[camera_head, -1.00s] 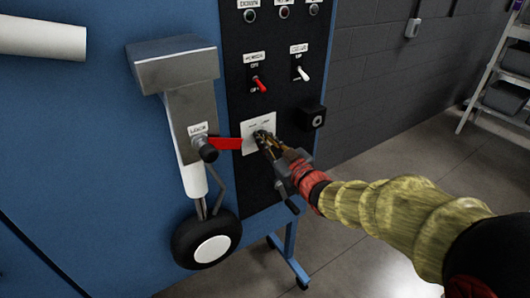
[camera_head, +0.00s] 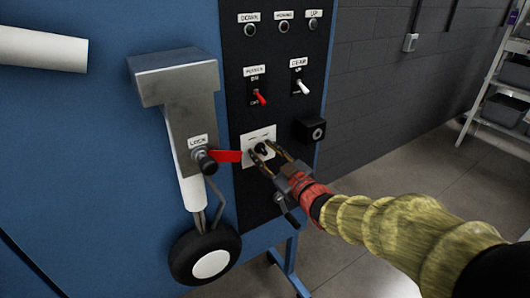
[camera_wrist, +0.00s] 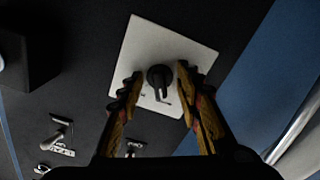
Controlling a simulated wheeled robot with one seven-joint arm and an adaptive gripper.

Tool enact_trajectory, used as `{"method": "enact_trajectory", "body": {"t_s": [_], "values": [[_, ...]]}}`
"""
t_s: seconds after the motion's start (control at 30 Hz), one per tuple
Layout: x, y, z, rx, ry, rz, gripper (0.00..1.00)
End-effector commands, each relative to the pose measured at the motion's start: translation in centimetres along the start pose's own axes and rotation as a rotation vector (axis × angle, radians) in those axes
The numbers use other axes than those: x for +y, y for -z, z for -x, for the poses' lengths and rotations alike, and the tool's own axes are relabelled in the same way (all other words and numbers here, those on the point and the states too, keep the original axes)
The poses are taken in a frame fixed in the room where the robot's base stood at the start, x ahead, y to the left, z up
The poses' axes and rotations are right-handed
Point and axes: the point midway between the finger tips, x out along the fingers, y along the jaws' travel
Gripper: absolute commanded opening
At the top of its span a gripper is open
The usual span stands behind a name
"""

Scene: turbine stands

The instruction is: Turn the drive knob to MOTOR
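The drive knob (camera_head: 262,149) is a small black knob on a white label plate (camera_head: 250,137) on the black control panel. In the wrist view the knob (camera_wrist: 160,78) sits on its white plate (camera_wrist: 190,48), between my fingers and a little beyond their tips. My gripper (camera_head: 268,157) is open, with its two yellow-brown fingers on either side of the knob and a gap showing around it. The gripper also shows in the wrist view (camera_wrist: 158,82). The plate's lettering is too small to read.
A red tag (camera_head: 226,156) hangs by the LOCK pin (camera_head: 205,161) on the landing gear leg, left of the plate. Above are a red POWER switch (camera_head: 259,97) and a white GEAR switch (camera_head: 302,87). A black block (camera_head: 309,129) juts out to the right.

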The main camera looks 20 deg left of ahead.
Motion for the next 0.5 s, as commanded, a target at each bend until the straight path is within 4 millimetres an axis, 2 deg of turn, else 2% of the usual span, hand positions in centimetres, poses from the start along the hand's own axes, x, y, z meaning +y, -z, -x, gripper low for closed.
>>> {"method": "enact_trajectory", "body": {"t_s": [0.33,0.5], "values": [[0.0,0.0,0.1,0.0,0.0,0.0,0.39],[0.1,0.1,1.1,0.0,-0.001,0.0,0.39]]}}
